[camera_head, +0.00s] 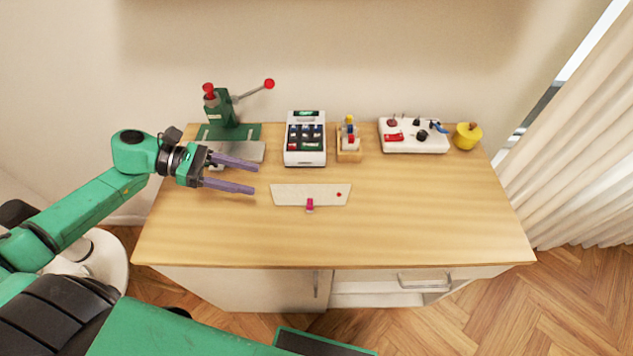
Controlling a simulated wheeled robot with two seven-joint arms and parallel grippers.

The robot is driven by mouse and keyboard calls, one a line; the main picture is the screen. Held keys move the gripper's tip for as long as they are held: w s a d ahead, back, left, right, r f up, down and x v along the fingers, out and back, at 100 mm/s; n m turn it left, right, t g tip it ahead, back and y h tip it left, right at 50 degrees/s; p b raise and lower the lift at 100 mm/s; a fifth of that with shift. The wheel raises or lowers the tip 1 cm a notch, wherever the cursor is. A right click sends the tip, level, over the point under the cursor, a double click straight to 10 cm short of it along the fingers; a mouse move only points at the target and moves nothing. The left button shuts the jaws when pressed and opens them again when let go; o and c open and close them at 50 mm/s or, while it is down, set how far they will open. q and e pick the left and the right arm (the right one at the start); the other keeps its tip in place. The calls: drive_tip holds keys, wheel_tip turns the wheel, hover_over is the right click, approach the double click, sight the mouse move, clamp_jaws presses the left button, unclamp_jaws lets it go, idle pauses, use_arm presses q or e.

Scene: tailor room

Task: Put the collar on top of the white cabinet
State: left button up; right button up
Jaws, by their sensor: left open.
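A flat cream piece (295,196), wider at its back edge and tapering to the front, lies on the wooden tabletop; it looks like the collar. A small red dot is on its right part, and a small pink item (310,204) sits at its front edge. My left gripper (254,178) is open and empty, its two purple fingers pointing right, just left of the collar and apart from it. White cabinet fronts (245,284) show below the tabletop; I see no separate white cabinet. My right gripper is not in view.
Along the back of the tabletop (430,215) stand a green press (222,106) with red knobs, a white box (305,157) with dark compartments, a wooden holder (348,155), a white tray (432,148) of small tools and a yellow pot (467,136). The front and right are clear.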

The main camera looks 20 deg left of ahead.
sight(308, 204)
use_arm(q)
wheel_tip(308, 204, down, 6)
drive_tip(key=b, duration=0.5)
drive_tip(key=shift+f, duration=0.15)
drive_tip(key=shift+f+b, duration=0.3)
drive_tip(key=shift+b, duration=0.15)
drive_tip(key=p+x, duration=0.1)
drive_tip(key=x, duration=0.3)
drive_tip(key=p+x, duration=0.1)
drive_tip(key=x, duration=0.4)
drive_tip(key=p+x, duration=0.1)
drive_tip(key=x, duration=0.4)
drive_tip(key=shift+w+d+r, duration=0.25)
drive_tip(key=shift+w, duration=0.2)
drive_tip(key=shift+f, duration=0.1)
clamp_jaws()
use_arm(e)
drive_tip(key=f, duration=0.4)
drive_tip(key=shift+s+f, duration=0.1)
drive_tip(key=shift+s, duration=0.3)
